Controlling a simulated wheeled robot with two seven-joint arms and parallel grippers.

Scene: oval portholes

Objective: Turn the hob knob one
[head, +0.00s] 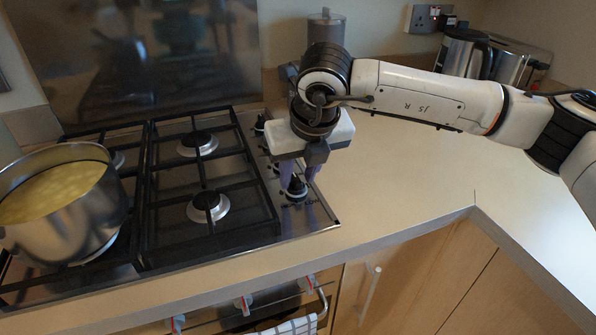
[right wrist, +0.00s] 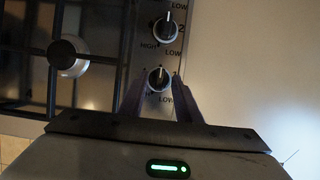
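The front-most hob knob (head: 296,187) is black with a silver base ring, at the right front corner of the steel hob. It also shows in the right wrist view (right wrist: 159,79), with its pointer close to upright; its number is hidden by a finger. My right gripper (head: 300,177) points down over this knob. In the right wrist view its purple fingers (right wrist: 159,92) are apart, one on each side of the knob, with small gaps beside it. I cannot tell whether the tips are fully down around it. My left gripper is not in view.
A second knob (right wrist: 166,27), marked 2, is just behind. Black pan supports (head: 208,180) stand close left of the knobs. A steel pot (head: 75,222) sits on the left burners. A kettle (head: 462,54) and toaster (head: 515,62) stand at the back right. The right worktop (head: 410,175) is clear.

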